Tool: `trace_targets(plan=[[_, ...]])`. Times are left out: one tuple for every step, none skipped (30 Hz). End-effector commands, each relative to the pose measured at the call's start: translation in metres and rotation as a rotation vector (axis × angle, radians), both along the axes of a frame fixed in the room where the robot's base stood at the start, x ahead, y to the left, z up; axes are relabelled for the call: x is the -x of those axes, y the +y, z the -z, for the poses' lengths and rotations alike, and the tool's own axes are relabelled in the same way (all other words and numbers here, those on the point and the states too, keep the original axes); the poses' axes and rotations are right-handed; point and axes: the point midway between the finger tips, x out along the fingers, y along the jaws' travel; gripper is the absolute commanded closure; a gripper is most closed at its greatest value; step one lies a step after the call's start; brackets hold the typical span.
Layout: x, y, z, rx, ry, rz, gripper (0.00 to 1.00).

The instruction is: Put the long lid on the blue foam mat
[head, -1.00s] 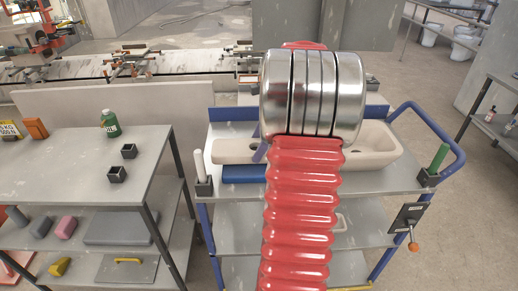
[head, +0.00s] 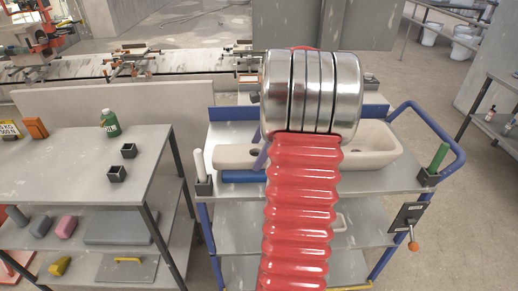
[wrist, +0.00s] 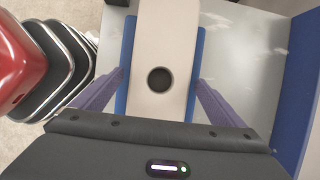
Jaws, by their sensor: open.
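The long lid (wrist: 165,45) is a pale beige bar with a round dark hole. In the wrist view it lies across the blue foam mat (wrist: 121,100), whose blue edges show on both sides. My gripper (wrist: 160,82) is open, one purple finger on each side of the lid, with gaps between. In the head view my arm hides the middle. The lid's left part (head: 234,156) shows just above the blue mat (head: 243,176) on the trolley's top, and one purple finger of my gripper (head: 262,157) shows beside the arm.
A pale basin (head: 377,150) stands on the trolley's top (head: 385,181) at the right. Holders with a white stick (head: 199,167) and a green stick (head: 438,158) stand at the trolley's corners. A grey table (head: 75,165) with a green bottle (head: 110,124) is at the left.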

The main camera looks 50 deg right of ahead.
Motion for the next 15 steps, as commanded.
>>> trace_targets(plan=[[0.0,0.0,0.0,0.0,0.0,0.0,0.07],[0.0,0.0,0.0,0.0,0.0,0.0,0.07],[0.0,0.0,0.0,0.0,0.0,0.0,0.07],[0.0,0.0,0.0,0.0,0.0,0.0,0.07],[0.0,0.0,-0.001,0.0,0.0,0.0,0.07],[0.0,0.0,-0.002,0.0,0.0,-0.001,0.07],[0.0,0.0,-0.003,0.0,0.0,0.0,0.07],[0.001,-0.001,-0.005,0.0,0.0,0.0,0.07],[0.001,-0.002,-0.008,0.001,-0.001,0.0,0.07],[0.002,-0.002,-0.01,0.001,-0.001,0.0,0.07],[0.003,-0.003,-0.013,0.002,0.0,0.001,0.07],[0.004,-0.005,-0.017,0.003,-0.001,0.001,0.07],[0.006,-0.006,-0.021,0.002,0.0,0.001,0.07],[0.007,-0.007,-0.025,0.002,0.0,0.001,0.07],[0.009,-0.009,-0.031,0.003,-0.002,0.002,0.07]])
